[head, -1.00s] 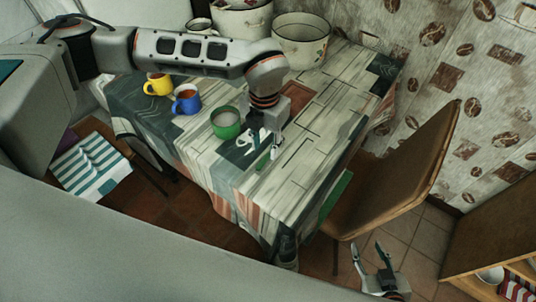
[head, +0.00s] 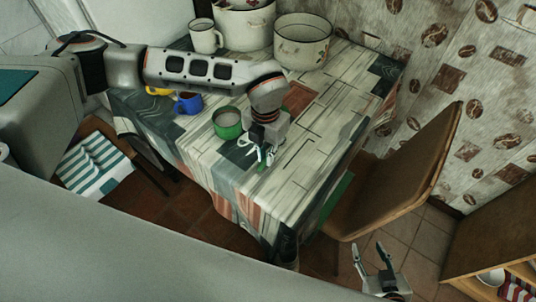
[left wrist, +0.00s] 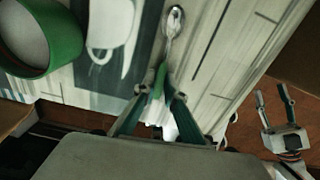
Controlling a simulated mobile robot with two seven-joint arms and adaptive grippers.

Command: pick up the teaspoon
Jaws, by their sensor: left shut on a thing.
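The teaspoon (left wrist: 174,22) has a shiny metal bowl and a green handle. In the left wrist view its bowl points away from me, toward the top, over the patterned tablecloth. My left gripper (left wrist: 159,85) is shut on the green handle; in the head view the gripper (head: 262,158) is low at the table's front edge, and the spoon is mostly hidden. I cannot tell whether the spoon still touches the cloth. My right gripper (head: 368,246) is open and empty, away from the table at the lower right; it also shows in the left wrist view (left wrist: 272,102).
A green mug (head: 227,123) stands close left of my left gripper. A blue mug (head: 188,103) and a partly hidden yellow mug (head: 158,91) are farther left. White enamel pots (head: 302,42) stand at the back. A brown chair (head: 395,180) is at the right. The table's right part is clear.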

